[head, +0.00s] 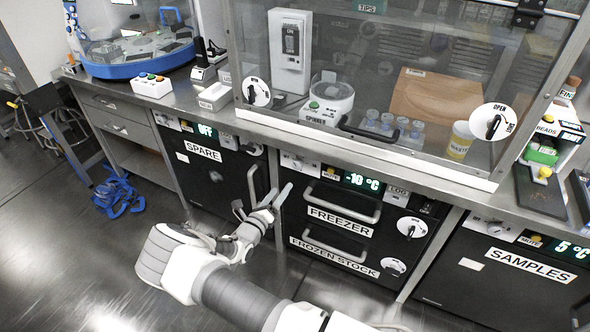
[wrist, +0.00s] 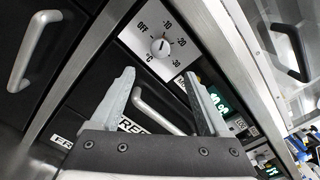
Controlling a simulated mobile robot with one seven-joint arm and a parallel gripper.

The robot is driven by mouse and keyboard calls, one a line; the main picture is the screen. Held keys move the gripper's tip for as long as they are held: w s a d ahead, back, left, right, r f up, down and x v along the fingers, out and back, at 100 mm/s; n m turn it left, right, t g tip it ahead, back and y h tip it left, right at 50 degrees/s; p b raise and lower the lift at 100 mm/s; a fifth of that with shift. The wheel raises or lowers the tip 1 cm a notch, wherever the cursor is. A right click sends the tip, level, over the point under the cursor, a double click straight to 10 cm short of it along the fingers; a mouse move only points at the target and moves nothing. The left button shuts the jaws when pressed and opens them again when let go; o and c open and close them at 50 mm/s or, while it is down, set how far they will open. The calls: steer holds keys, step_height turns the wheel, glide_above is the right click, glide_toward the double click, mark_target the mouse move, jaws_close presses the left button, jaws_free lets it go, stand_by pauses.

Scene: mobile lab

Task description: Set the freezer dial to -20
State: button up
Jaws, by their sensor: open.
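The freezer dial (wrist: 160,46) is a round white knob on a pale panel marked OFF, -10, -20 and -30. Its small dark mark appears to point toward -10. In the head view its panel (head: 300,163) sits at the freezer's upper left, too small to read. The freezer display (head: 362,181) reads -10 °C; it also shows in the wrist view (wrist: 217,100). My gripper (head: 283,188) is open and empty in front of the freezer's left edge. In the wrist view the dial is beyond the fingertips (wrist: 160,74), not between them.
A horizontal freezer handle (head: 342,205) lies right of my gripper, and the SPARE unit's vertical handle (head: 252,184) lies left. The counter edge (head: 330,146) overhangs above. The FROZEN STOCK drawer (head: 334,252) is below. The floor at the left is mostly open.

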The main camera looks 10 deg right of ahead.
mark_target(296, 167)
steer(key=b+x, duration=0.1)
steer(key=x, duration=1.1)
steer(key=shift+w+b, duration=0.15)
steer(key=shift+b, duration=0.25)
jaws_close()
steer(key=shift+m, duration=0.3)
steer(key=m, duration=1.1)
steer(key=shift+w+p, duration=0.1)
steer(key=shift+p, duration=0.25)
